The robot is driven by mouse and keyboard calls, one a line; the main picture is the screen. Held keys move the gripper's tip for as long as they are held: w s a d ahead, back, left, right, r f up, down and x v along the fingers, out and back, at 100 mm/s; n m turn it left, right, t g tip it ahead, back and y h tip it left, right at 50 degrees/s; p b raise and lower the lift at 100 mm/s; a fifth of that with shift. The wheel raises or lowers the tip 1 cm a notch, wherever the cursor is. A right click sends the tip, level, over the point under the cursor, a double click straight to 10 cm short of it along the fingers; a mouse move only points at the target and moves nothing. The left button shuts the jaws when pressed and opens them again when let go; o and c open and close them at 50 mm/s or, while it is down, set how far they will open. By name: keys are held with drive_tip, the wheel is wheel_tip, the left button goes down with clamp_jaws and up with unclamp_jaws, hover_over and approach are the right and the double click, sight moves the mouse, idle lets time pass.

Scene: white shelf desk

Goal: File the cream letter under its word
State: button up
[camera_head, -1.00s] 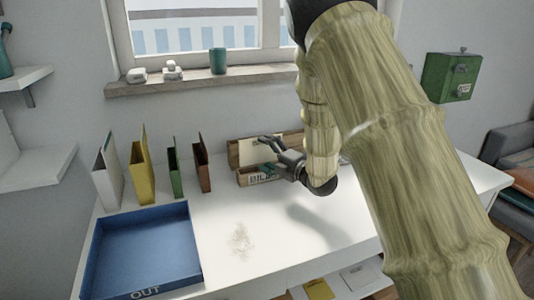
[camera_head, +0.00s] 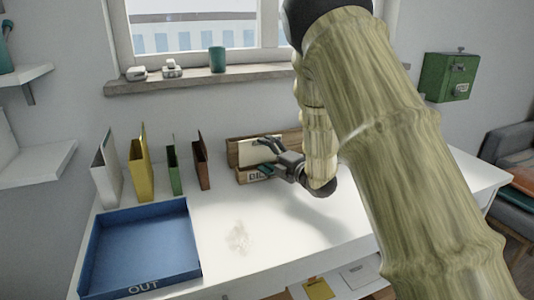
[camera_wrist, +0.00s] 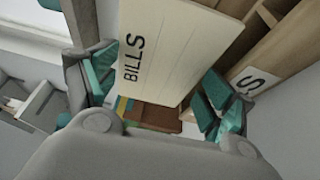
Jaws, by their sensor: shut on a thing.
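The cream letter (camera_wrist: 172,50), printed BILLS, is between the teal-padded fingers of my gripper (camera_wrist: 160,92) in the wrist view. My gripper is shut on it. In the head view the letter (camera_head: 256,151) stands roughly upright at the wooden sorter (camera_head: 292,138) at the back of the desk, with my gripper (camera_head: 262,148) in front of its right part. The sorter's front carries a white label (camera_head: 257,176) reading BIL, the rest covered by my gripper. In the wrist view a label (camera_wrist: 252,80) ending in S shows at right. I cannot tell whether the letter's lower edge is inside a compartment.
A blue OUT tray (camera_head: 146,290) lies at the front left. White, yellow (camera_head: 140,170), green and brown (camera_head: 201,168) folders stand behind it, left of the sorter. A green box (camera_head: 447,76) hangs on the right wall.

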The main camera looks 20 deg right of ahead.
drive_tip(key=o, duration=0.6)
drive_tip(key=shift+s+a+f, duration=0.1)
drive_tip(key=shift+f, duration=0.5)
drive_tip(key=shift+s+a+f, duration=0.1)
drive_tip(key=shift+f, duration=0.5)
drive_tip(key=shift+o, duration=1.1)
drive_tip(key=shift+w+f, duration=0.15)
drive_tip(key=shift+d, duration=0.1)
drive_tip(key=shift+s+d, duration=0.1)
drive_tip(key=shift+s, duration=0.15)
drive_tip(key=v, duration=0.3)
drive_tip(key=r+v, duration=0.1)
drive_tip(key=v, duration=0.3)
drive_tip(key=r+v, duration=0.1)
drive_tip(key=v, duration=0.3)
